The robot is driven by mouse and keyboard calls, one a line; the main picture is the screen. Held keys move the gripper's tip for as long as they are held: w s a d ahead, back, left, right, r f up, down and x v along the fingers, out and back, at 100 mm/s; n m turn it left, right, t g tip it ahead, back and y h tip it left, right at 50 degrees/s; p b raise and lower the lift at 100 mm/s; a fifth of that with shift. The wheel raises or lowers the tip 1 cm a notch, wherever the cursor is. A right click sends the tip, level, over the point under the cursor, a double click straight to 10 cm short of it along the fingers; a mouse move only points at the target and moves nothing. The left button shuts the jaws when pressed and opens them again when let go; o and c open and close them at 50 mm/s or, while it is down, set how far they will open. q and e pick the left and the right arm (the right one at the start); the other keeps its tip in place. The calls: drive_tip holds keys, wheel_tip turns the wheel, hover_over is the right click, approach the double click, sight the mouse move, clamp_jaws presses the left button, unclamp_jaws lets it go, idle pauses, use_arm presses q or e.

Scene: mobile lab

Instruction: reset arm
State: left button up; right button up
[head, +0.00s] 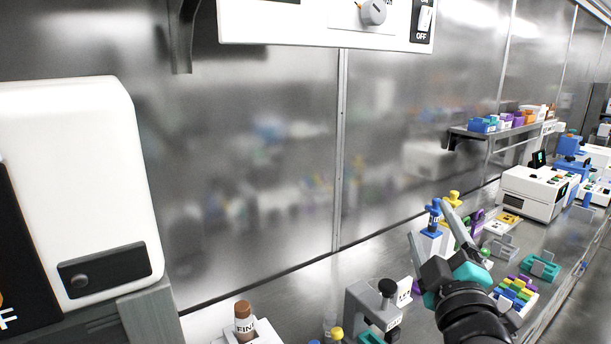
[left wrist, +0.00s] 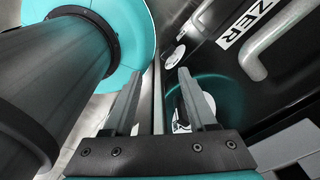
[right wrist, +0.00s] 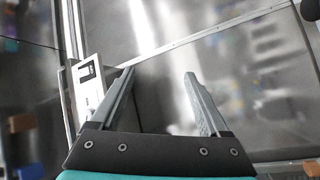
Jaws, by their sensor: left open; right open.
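My right gripper (head: 432,229) is raised above the steel bench at the right of the head view. Its fingers are apart and nothing is between them; in the right wrist view (right wrist: 160,85) they stand before the steel wall. My left gripper (left wrist: 157,85) shows only in the left wrist view. Its fingers are apart and empty. It is close to a black panel (left wrist: 230,75) with a grey handle (left wrist: 252,62) and a partly visible label ending in "ZER". My teal and dark arm parts fill the left of that view.
A white machine (head: 90,180) stands at the left. A white control box (head: 325,22) hangs above. On the bench are a brown-capped bottle (head: 243,318), a grey device (head: 375,305), a colourful tube rack (head: 515,292) and a white instrument (head: 535,192). A wall shelf (head: 500,130) holds several boxes.

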drive_tip(key=s+f+m+g, duration=0.3)
drive_tip(key=s+f+g, duration=0.15)
drive_tip(key=f, duration=0.55)
drive_tip(key=s+f+m+g, duration=0.3)
drive_tip(key=s+f+g, duration=0.15)
drive_tip(key=f, duration=0.55)
drive_tip(key=s+a+f+m+g+y, duration=0.1)
drive_tip(key=s+a+f+m+g, duration=0.1)
drive_tip(key=s+f+g, duration=0.5)
drive_tip(key=s+a+f+m+g+y, duration=0.15)
drive_tip(key=s+f, duration=0.25)
drive_tip(key=s, duration=0.8)
wheel_tip(320, 180, down, 27)
drive_tip(key=s+b, duration=0.2)
drive_tip(key=b, duration=0.2)
drive_tip(key=s+d+f+g+h+b, duration=0.1)
drive_tip(key=s+d+f+b, duration=0.1)
drive_tip(key=s+f, duration=1.3)
wheel_tip(320, 180, down, 2)
drive_tip(key=shift+d+f+n+g+b, duration=0.1)
drive_tip(key=shift+d+n+g+b, duration=0.3)
drive_tip(key=shift+b, duration=0.5)
